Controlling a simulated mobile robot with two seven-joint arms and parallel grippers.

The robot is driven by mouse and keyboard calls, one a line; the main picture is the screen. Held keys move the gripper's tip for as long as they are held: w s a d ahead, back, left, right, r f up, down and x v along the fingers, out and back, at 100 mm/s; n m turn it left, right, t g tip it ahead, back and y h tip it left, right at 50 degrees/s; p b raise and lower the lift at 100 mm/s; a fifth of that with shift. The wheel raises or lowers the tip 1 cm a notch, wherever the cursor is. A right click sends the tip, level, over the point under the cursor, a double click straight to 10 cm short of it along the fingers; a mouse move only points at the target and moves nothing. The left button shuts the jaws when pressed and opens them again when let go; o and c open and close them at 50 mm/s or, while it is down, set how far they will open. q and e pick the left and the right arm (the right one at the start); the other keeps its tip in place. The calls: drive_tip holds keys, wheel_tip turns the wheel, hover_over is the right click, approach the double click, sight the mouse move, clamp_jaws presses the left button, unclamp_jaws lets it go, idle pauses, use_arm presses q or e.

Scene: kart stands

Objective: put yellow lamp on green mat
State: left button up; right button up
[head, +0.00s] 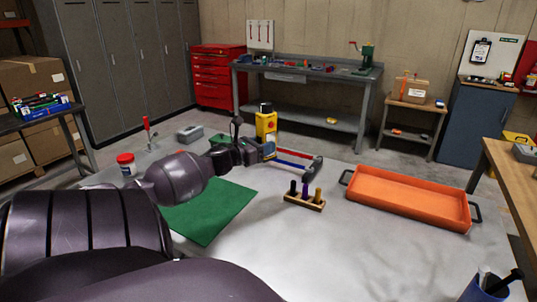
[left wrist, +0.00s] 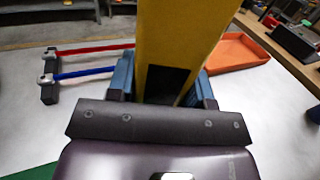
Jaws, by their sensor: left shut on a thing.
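The yellow lamp (head: 266,124) is upright with a dark top, near the far part of the pale table. My left gripper (head: 262,150) is shut on it; in the left wrist view the lamp (left wrist: 190,40) fills the space between the blue fingers (left wrist: 165,85). I cannot tell whether its base touches the table. The green mat (head: 212,215) lies flat on the table, left of and nearer than the lamp, partly hidden by my left arm. A green corner of it shows in the left wrist view (left wrist: 30,172). My right gripper is not in view.
A clamp with red and blue bars (head: 296,160) lies right of the lamp. A wooden block with several pegs (head: 305,202) stands nearer. An orange tray (head: 410,198) is at right. A red-lidded jar (head: 126,165) stands at left. The table's middle front is clear.

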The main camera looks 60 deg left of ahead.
use_arm(q)
wheel_tip(320, 180, down, 12)
drive_tip(key=shift+r+b, duration=0.1)
drive_tip(key=shift+b, duration=0.55)
wheel_tip(320, 180, down, 4)
drive_tip(key=shift+w+f+b, duration=0.1)
drive_tip(key=shift+b, duration=0.2)
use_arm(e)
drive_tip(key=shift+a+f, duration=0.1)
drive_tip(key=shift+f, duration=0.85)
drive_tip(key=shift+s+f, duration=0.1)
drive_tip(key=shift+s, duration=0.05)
use_arm(q)
drive_tip(key=o, duration=0.7)
drive_tip(key=shift+f, duration=0.1)
drive_tip(key=o, duration=0.4)
drive_tip(key=shift+o, duration=0.2)
